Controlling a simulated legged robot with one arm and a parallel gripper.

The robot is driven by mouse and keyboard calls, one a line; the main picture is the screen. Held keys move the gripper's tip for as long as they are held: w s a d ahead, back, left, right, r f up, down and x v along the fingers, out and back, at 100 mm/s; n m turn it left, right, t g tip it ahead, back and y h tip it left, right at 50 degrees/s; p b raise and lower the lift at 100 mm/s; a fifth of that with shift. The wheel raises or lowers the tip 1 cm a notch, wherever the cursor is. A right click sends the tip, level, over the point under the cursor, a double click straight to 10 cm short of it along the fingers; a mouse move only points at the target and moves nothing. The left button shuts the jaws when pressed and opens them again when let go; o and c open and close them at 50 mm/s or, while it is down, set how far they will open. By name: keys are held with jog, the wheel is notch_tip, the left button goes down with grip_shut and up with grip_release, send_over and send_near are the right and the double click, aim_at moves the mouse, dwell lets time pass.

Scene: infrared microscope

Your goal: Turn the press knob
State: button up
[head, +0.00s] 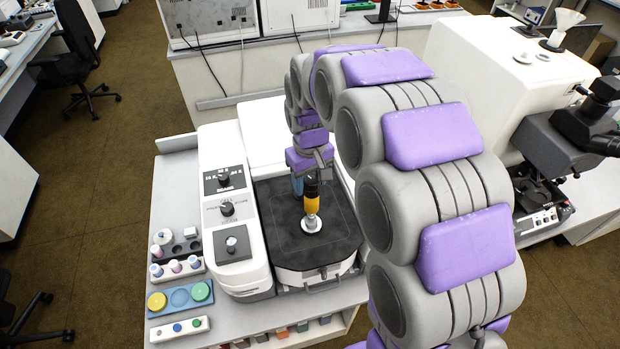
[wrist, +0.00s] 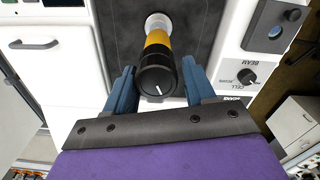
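The press knob (wrist: 156,77) is a black knob with a white pointer line, on top of a yellow collar (wrist: 158,40) and a metal shaft. In the head view the press knob (head: 312,184) stands upright over the dark sample area of the white instrument. My gripper (wrist: 158,72) has its two blue fingers apart, one on each side of the knob. Narrow gaps show between the knob and the fingers, so it looks open. In the head view my gripper (head: 308,180) is at the knob, and my arm partly hides it.
The instrument's control panel (head: 228,206), with several dials, is just left of the press. Trays of coloured discs (head: 181,297) and vials lie on the bench's left side. A white microscope unit (head: 500,80) stands at the right.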

jog(key=shift+a, duration=0.15)
jog(key=shift+c, duration=0.8)
jog(key=shift+d, duration=0.4)
jog(key=c, duration=0.5)
jog(key=shift+a, duration=0.1)
jog(key=shift+c, duration=0.3)
jog(key=shift+r+m, duration=0.1)
jog(key=shift+m, duration=0.4)
jog(key=m+p, duration=0.1)
jog(key=m, duration=0.3)
jog(key=shift+r+m, duration=0.1)
jog(key=shift+m, duration=0.3)
jog(key=m+p, duration=0.2)
jog(key=m, duration=0.3)
jog(key=shift+w+m, duration=0.1)
jog(key=shift+m, duration=0.2)
